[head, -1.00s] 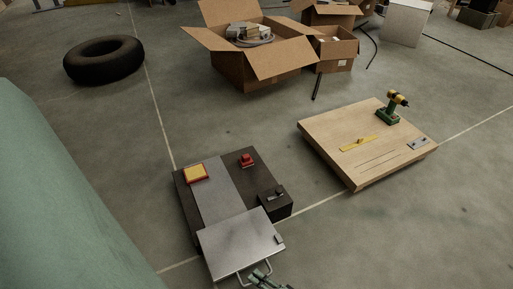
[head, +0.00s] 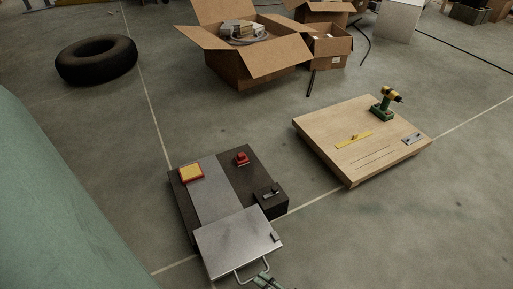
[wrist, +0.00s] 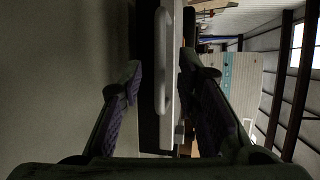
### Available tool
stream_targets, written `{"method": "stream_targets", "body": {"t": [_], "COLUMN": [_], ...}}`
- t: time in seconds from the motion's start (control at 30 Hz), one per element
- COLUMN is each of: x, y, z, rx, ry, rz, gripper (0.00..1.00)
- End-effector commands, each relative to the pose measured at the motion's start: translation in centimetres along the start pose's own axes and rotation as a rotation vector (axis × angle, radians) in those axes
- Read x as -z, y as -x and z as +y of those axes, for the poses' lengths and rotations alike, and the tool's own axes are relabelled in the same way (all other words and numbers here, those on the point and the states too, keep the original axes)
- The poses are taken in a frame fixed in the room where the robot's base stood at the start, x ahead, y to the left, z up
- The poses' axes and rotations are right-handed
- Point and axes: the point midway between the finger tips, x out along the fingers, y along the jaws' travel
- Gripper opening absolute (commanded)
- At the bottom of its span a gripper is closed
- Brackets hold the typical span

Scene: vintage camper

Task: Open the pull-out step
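The pull-out step is a grey metal plate (head: 238,243) at the front of a dark unit, with a bar handle (head: 252,272) on its near edge. The plate sticks out from the unit toward me. My gripper (head: 268,283) shows only in part at the bottom edge of the head view, beside the handle. In the wrist view my gripper (wrist: 160,85) has its two fingers wide apart, and the pale handle (wrist: 162,62) lies between them in the picture. Neither finger visibly touches it. How deep the handle sits between the fingers I cannot tell.
The dark unit (head: 241,176) carries a yellow-and-red pad (head: 191,173), a red button (head: 241,158) and a small black box (head: 270,200). A wooden platform (head: 335,150) with a drill (head: 385,103) stands right. A green surface (head: 60,210) fills the left. Floor between is clear.

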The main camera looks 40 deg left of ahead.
Motion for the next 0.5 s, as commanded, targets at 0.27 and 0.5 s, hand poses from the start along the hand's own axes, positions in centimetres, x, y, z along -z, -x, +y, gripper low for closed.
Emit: {"method": "stream_targets", "body": {"t": [0.27, 0.5], "x": [0.1, 0.0], "y": [5.9, 8.0], "z": [0.1, 0.0], "rx": [-0.004, -0.002], "ry": [0.001, 0.001], "rz": [0.002, 0.0], "gripper": [0.3, 0.3]}}
